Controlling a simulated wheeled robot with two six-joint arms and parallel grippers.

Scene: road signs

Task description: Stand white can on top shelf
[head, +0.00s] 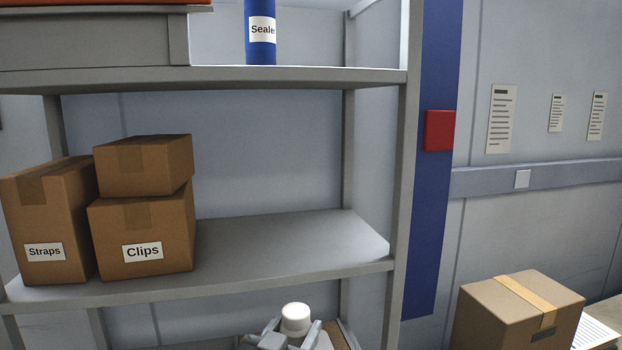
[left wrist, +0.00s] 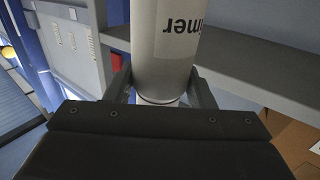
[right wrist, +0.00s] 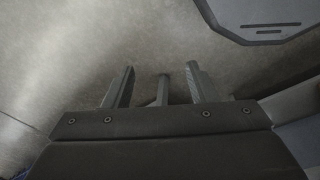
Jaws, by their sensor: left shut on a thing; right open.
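The white can (head: 296,317) shows at the bottom of the head view, below the middle shelf's front edge, with its white cap up. In the left wrist view the can (left wrist: 165,45) has a label ending in "imer", upside down in the picture. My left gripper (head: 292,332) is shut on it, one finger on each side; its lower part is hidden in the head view. The top shelf (head: 300,76) carries a blue can (head: 259,45) labelled "Seale…", cut off by the frame. My right gripper (right wrist: 160,85) is open and empty over a grey surface.
A grey bin (head: 90,45) fills the top shelf's left. Cardboard boxes "Straps" (head: 52,215) and "Clips" (head: 145,225), with another box (head: 145,165) on top, stand on the middle shelf (head: 290,245); its right half is clear. A grey post (head: 400,170) bounds the right.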

